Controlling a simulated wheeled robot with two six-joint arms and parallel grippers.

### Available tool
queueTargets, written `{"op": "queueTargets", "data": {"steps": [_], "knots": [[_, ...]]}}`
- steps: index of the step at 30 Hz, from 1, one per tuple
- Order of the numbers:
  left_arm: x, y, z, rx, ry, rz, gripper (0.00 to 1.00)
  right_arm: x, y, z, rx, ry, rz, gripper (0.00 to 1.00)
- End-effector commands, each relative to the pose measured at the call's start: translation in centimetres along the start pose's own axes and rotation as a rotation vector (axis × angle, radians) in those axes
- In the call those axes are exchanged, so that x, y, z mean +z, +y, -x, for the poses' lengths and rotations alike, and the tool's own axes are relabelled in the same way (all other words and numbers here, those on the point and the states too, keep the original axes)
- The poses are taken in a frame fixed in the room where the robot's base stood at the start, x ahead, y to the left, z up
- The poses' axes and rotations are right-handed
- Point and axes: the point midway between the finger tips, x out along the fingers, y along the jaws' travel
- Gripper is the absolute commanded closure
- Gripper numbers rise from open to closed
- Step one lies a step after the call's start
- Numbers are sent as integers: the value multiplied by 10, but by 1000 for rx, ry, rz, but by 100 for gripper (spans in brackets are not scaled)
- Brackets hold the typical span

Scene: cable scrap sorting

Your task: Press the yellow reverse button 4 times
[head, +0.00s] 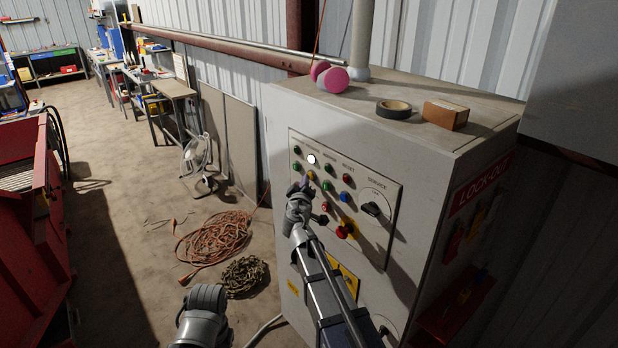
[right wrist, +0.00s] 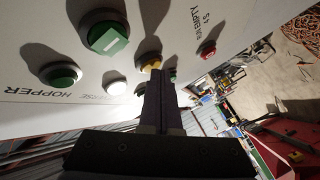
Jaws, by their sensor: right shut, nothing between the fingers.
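The yellow reverse button (head: 310,176) is on the control panel (head: 372,250) of the grey cabinet, below a lit white lamp (head: 311,159). In the right wrist view the yellow button (right wrist: 150,65) is partly hidden behind my fingertips, beside the lit lamp (right wrist: 116,87) with a partly covered label ending in "RSE". My right gripper (head: 304,186) is shut and empty, its tips pointing at the yellow button. The shut fingers also show in the right wrist view (right wrist: 160,78). The tips are at or very close to the button; I cannot tell if they touch. My left gripper is out of view.
Green buttons (head: 329,169), a red button (head: 348,181), a blue button (head: 345,196) and a red emergency knob (head: 342,232) surround the spot. A tape roll (head: 394,109) and box (head: 445,115) lie on the cabinet. An orange cord (head: 215,237) lies on the floor.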

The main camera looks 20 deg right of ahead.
Motion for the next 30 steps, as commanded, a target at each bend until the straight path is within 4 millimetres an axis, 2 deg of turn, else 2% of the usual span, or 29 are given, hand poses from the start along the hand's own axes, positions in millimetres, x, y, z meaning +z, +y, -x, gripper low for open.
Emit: {"op": "queueTargets", "data": {"steps": [13,30], "knots": [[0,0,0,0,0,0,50,1,1,-1,1,-2,0,100],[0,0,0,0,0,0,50,-7,-8,11,1,-1,0,100]]}}
